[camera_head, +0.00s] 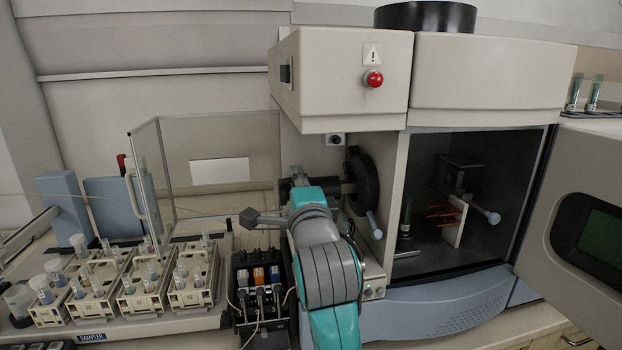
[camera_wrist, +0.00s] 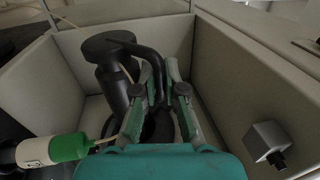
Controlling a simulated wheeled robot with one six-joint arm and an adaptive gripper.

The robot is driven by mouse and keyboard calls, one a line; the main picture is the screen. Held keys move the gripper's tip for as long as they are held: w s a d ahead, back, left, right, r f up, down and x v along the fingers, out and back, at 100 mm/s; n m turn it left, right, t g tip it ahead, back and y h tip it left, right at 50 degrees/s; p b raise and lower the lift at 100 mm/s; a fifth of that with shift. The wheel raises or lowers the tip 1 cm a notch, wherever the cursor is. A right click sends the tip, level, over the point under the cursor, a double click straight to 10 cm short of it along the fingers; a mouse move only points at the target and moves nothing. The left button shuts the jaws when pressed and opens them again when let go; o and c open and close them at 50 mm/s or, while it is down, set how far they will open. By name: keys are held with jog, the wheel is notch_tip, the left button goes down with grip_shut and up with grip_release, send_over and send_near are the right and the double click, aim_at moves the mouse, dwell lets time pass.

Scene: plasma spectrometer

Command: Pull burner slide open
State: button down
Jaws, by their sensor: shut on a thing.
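My gripper (camera_wrist: 158,72) is shut on a black curved bar (camera_wrist: 129,48) in the wrist view, its teal fingers on either side of it. The bar bends down between the fingers, beside a black cylinder (camera_wrist: 112,92) with a round top. I take the bar for the burner slide's handle; no label shows. In the head view my wrist (camera_head: 312,200) is at the instrument's left bay, and my fingertips are hidden behind it. A black round disc (camera_head: 367,180) stands right of my wrist, with a pale-knobbed lever (camera_head: 374,225) below it.
The instrument's right chamber (camera_head: 440,250) is open, its door (camera_head: 590,240) swung right. A clear panel (camera_head: 212,180) and sampler racks (camera_head: 140,275) stand left. A pump block (camera_head: 262,300) is close to my arm. Pale walls (camera_wrist: 255,85) and a grey box (camera_wrist: 265,141) flank my gripper.

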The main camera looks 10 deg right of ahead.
jog(key=shift+a, duration=0.1)
jog(key=c, duration=1.5)
grip_release()
jog(key=s+f, duration=0.2)
jog(key=s, duration=0.9)
jog(key=shift+s, duration=0.4)
jog(key=shift+f, duration=0.1)
